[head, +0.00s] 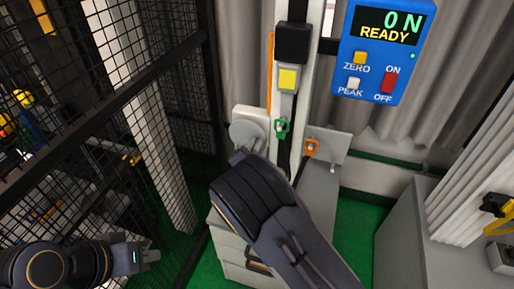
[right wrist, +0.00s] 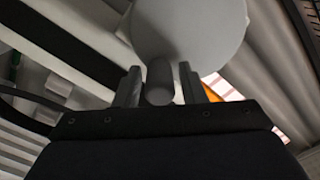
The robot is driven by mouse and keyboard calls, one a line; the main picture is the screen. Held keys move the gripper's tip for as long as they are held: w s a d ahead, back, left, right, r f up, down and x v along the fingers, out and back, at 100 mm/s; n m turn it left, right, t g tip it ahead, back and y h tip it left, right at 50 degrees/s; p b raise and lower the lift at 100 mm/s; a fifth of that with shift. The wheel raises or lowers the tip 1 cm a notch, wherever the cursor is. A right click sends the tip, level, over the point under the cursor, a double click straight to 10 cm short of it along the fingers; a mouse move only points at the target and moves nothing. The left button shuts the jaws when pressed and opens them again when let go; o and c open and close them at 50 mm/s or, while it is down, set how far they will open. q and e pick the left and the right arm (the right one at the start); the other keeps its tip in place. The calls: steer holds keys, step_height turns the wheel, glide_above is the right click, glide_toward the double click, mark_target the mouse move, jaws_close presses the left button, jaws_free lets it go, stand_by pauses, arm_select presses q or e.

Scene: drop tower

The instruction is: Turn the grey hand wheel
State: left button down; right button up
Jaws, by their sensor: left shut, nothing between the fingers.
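The grey hand wheel (head: 247,124) is a pale disc on the white tower, partly hidden by my right arm in the head view. In the right wrist view the wheel (right wrist: 190,25) fills the top middle, and its grey knob (right wrist: 160,80) points toward the camera. My right gripper (right wrist: 160,84) is open, with one finger on each side of the knob and a small gap showing on both sides. My left gripper (head: 140,257) is shut and empty at the lower left, far from the wheel.
A blue control box (head: 345,82) reads "0 N READY". A green clip (head: 282,128) and an orange clip (head: 311,147) hang on the tower right of the wheel. A black mesh fence (head: 110,110) stands at left, and a grey cabinet (head: 400,225) at right.

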steer(key=c, duration=0.7)
steer(key=shift+f, duration=0.1)
